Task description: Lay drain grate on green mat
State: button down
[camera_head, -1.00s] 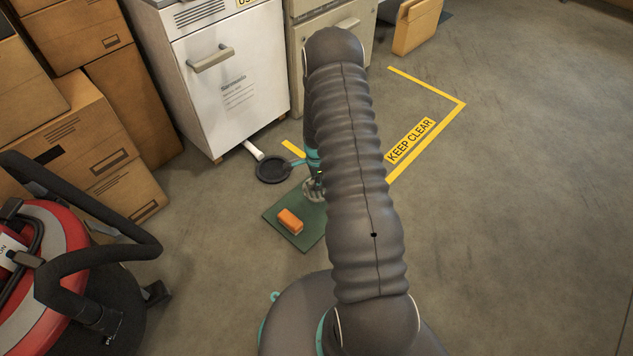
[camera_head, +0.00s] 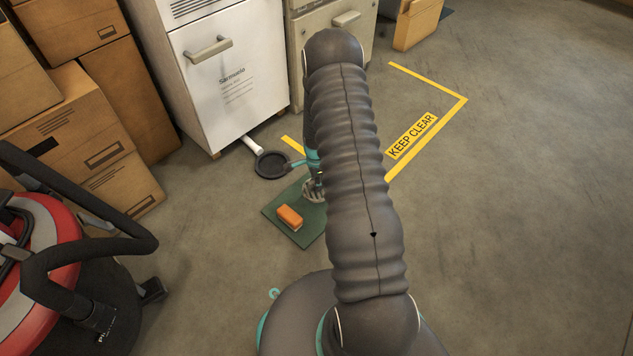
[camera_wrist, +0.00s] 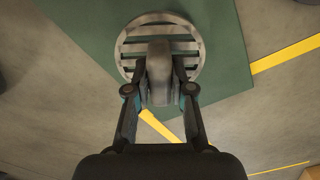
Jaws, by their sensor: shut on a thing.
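The drain grate is a round grey metal disc with slots and a raised grey block across its middle. It shows in the wrist view (camera_wrist: 134,45) and, partly hidden by my arm, in the head view (camera_head: 312,193). My gripper (camera_wrist: 160,92) is shut on the raised block of the grate. The green mat (camera_head: 302,240) lies flat on the floor, and the grate is over its far right part. The mat also shows behind the grate in the wrist view (camera_wrist: 221,62). I cannot tell whether the grate touches the mat.
An orange block (camera_head: 289,216) lies on the mat's left part. A white cabinet (camera_head: 225,85), cardboard boxes (camera_head: 80,125) and a red vacuum (camera_head: 50,262) stand left. The right floor is clear.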

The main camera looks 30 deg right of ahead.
jog(key=shift+f+b, duration=1.15)
jog(key=shift+f, duration=0.6)
jog(key=shift+f, duration=0.5)
jog(key=c, duration=0.9)
grip_release()
notch_tip(320, 180, up, 12)
jog(key=shift+f, duration=0.1)
